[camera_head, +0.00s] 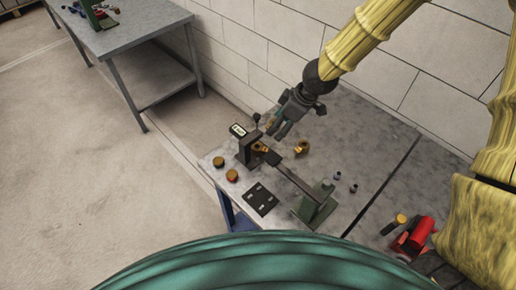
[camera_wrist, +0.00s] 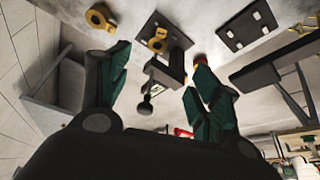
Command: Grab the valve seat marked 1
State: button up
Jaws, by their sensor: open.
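My gripper (camera_head: 278,131) hangs above the grey workbench, beside the dark upright fixture (camera_head: 246,153), with its fingers apart and nothing between them. In the wrist view my gripper (camera_wrist: 160,62) shows two green fingers spread wide. A brass ring-like part (camera_head: 302,148) lies loose on the bench, right of my gripper; it shows at upper left in the wrist view (camera_wrist: 100,17). Another brass part (camera_head: 260,147) sits at the fixture, also seen in the wrist view (camera_wrist: 158,40). No mark 1 is legible, so I cannot tell which is the valve seat marked 1.
Two orange-brown round pieces (camera_head: 218,162) (camera_head: 232,175) lie at the bench's left edge. A black plate (camera_head: 260,198), a green vise-like stand (camera_head: 317,203) and small grey cylinders (camera_head: 345,181) stand nearby. A red device (camera_head: 413,236) is at right. A block wall (camera_head: 410,75) is behind.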

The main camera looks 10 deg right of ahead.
notch_tip(320, 180, down, 3)
jog(key=w+b, duration=0.2)
jog(key=b, duration=0.3)
send_near(264, 149)
jog(key=shift+f, duration=0.5)
jog(key=shift+w+a+f, duration=0.15)
jog(key=shift+w+f, duration=0.15)
jog(key=shift+f, duration=0.25)
jog(key=shift+w+a+f, duration=0.15)
jog(key=shift+w+f, duration=0.15)
jog(key=shift+f, duration=0.2)
jog(key=shift+s+p+x, duration=0.15)
jog(key=shift+p+x, duration=0.15)
jog(key=shift+x, duration=0.6)
jog(key=shift+s+p+x, duration=0.1)
jog(key=shift+p+x, duration=0.15)
jog(key=shift+x, duration=1.85)
jog(key=shift+a, duration=0.1)
jog(key=shift+r, duration=0.1)
jog(key=c, duration=1.4)
